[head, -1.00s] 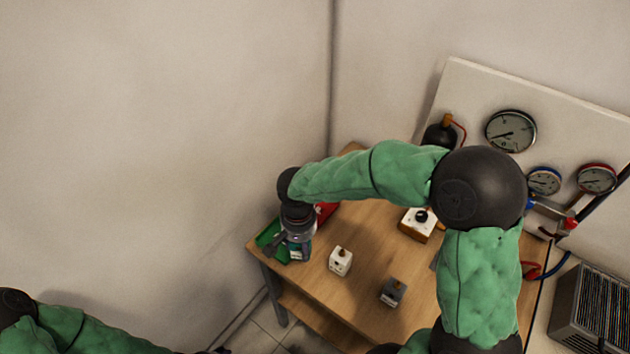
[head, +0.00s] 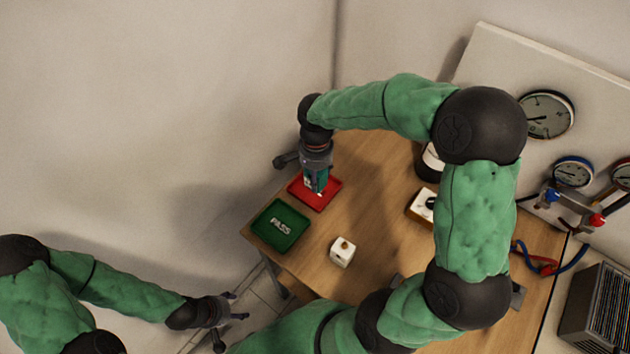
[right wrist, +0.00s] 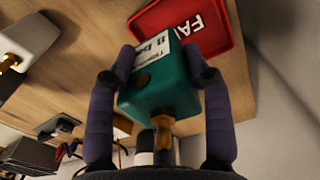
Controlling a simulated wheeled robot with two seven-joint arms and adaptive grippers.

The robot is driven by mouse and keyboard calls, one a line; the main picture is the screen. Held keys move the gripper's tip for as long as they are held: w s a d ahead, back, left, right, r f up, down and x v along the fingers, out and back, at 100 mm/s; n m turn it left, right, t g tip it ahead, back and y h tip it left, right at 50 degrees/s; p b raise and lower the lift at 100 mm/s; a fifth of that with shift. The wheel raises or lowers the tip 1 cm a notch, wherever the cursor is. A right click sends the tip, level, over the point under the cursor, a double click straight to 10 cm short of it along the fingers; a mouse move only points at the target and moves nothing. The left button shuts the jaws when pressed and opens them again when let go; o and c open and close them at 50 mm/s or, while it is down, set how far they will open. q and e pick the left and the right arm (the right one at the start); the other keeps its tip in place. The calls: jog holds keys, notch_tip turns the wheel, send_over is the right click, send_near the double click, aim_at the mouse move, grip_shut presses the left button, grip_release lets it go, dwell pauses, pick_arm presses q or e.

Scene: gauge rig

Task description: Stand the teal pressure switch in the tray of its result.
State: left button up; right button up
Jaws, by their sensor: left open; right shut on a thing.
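The teal pressure switch (right wrist: 160,85) has a white label and a brass stub, and is held between the fingers of my right gripper (right wrist: 160,95). In the head view my right gripper (head: 316,180) is over the red FAIL tray (head: 331,198), with only a little teal showing. The right wrist view shows the red tray (right wrist: 212,45) behind the switch; I cannot tell whether they touch. The green PASS tray (head: 265,235) is empty, left of and nearer than the red one. My left gripper (head: 226,311) is open and empty, off the table's near left side.
A white block (head: 342,252) with a brass top stands on the wooden table (head: 375,185). A white-topped box with a black knob (head: 424,205) is farther right. A gauge panel (head: 490,60) stands at the back right. My right arm hides much of the table's right half.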

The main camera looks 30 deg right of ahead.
jog(key=w+f, duration=0.1)
jog(key=f, duration=0.1)
jog(key=w+d+f+b, duration=0.1)
jog(key=w+f, duration=0.1)
jog(key=shift+d, duration=0.2)
jog(key=shift+w+d+f+b, duration=0.15)
jog(key=shift+f+b, duration=0.25)
jog(key=shift+f, duration=1.45)
jog(key=shift+f, duration=0.15)
jog(key=o, duration=1.3)
notch_tip(320, 180, up, 12)
jog(key=p, duration=0.3)
